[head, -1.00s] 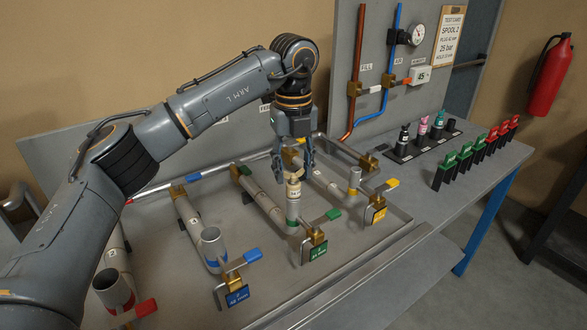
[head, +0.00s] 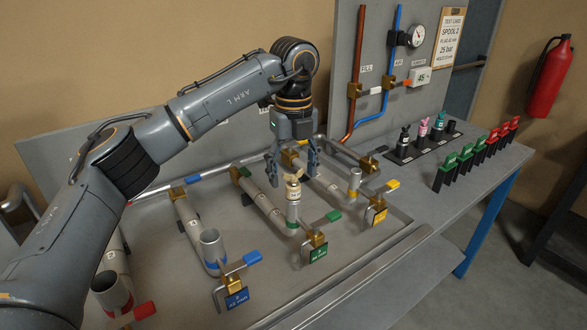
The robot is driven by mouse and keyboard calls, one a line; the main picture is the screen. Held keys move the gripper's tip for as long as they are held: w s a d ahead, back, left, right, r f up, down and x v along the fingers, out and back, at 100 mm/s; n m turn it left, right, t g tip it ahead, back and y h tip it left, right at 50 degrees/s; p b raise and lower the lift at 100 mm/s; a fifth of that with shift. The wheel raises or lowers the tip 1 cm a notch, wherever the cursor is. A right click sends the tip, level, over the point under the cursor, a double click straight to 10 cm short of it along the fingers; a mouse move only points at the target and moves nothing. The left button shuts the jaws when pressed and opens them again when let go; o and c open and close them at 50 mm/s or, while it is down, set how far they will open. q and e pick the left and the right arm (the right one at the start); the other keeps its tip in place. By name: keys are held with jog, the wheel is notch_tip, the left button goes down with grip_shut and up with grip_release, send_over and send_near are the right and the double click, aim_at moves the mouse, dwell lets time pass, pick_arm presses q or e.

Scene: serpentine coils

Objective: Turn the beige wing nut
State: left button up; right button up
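The beige wing nut (head: 293,188) sits on top of the upright pipe stub with the green band (head: 292,212), near the middle of the bench. My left gripper (head: 293,174) points down just above and behind the nut. Its two fingers are spread apart with nothing visible held between them. The nut looks free of the fingers, though the exact gap in depth is hard to judge. My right gripper is not in view.
Neighbouring stubs with blue (head: 212,249), yellow (head: 354,182) and red (head: 112,292) marks stand around it, with lever valves and tags. Green and red clips (head: 467,158) and small bottles (head: 421,135) stand at the right. The front right bench surface is clear.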

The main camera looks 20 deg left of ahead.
pick_arm(q)
jog(key=shift+r, duration=0.2)
notch_tip(320, 180, up, 12)
dwell(0.4)
jog(key=shift+f, duration=0.1)
